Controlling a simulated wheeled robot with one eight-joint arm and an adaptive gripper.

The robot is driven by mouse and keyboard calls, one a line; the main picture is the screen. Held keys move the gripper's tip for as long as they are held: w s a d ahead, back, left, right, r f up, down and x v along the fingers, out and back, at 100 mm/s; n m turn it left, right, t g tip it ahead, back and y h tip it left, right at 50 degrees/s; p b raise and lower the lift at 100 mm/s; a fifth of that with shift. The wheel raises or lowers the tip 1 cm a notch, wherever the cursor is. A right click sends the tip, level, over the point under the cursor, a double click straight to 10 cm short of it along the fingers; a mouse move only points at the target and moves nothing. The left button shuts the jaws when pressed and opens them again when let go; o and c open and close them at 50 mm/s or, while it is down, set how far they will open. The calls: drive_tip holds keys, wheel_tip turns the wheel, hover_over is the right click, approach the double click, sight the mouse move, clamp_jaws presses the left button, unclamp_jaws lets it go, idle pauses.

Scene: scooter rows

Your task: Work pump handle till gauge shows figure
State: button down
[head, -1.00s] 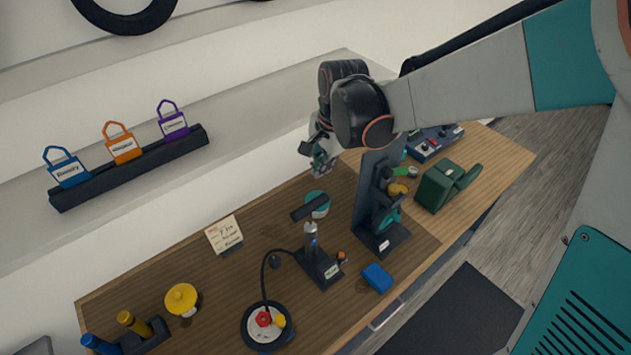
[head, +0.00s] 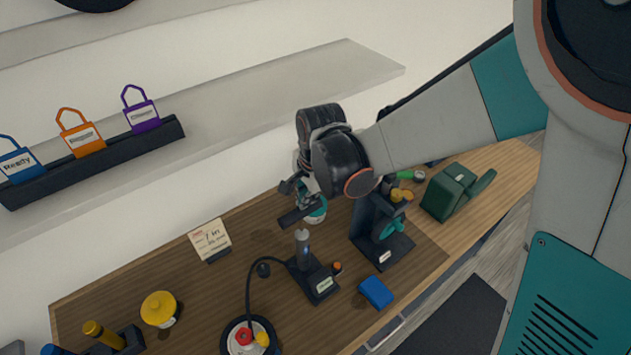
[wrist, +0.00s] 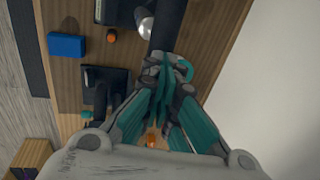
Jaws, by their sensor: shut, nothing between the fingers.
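The pump (head: 303,250) stands upright on a dark labelled base (head: 318,285), with a black crossbar handle (head: 298,214) on top. My gripper (head: 297,193) is just above and behind the handle. In the wrist view my gripper (wrist: 168,72) is shut and empty, its tips beside the dark handle (wrist: 166,25); I cannot tell if they touch. A black hose (head: 250,285) runs from the pump to a round black-rimmed piece (head: 226,333) with red and yellow parts, cut by the frame edge. No gauge reading is legible. A written card (head: 210,240) stands at left, its figure unclear.
A dark stand (head: 375,225) is right of the pump, with a green box (head: 450,190) beyond. A blue block (head: 376,292) lies near the front edge. A yellow-topped jar (head: 160,309) stands at left. A shelf (head: 270,105) runs behind the bench.

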drive_tip(key=shift+a+f, duration=0.1)
drive_tip(key=shift+f, duration=0.4)
wheel_tip(320, 180, down, 8)
drive_tip(key=b, duration=0.7)
drive_tip(key=shift+f+b, duration=0.1)
drive_tip(key=shift+b, duration=0.2)
drive_tip(key=shift+s, duration=0.1)
drive_tip(key=shift+r+p, duration=0.45)
drive_tip(key=shift+r, duration=0.15)
wheel_tip(320, 180, up, 13)
drive_tip(key=s+d+p, duration=0.1)
drive_tip(key=s+p, duration=0.1)
drive_tip(key=p, duration=0.6)
drive_tip(key=shift+d, duration=0.35)
drive_tip(key=shift+f, duration=0.1)
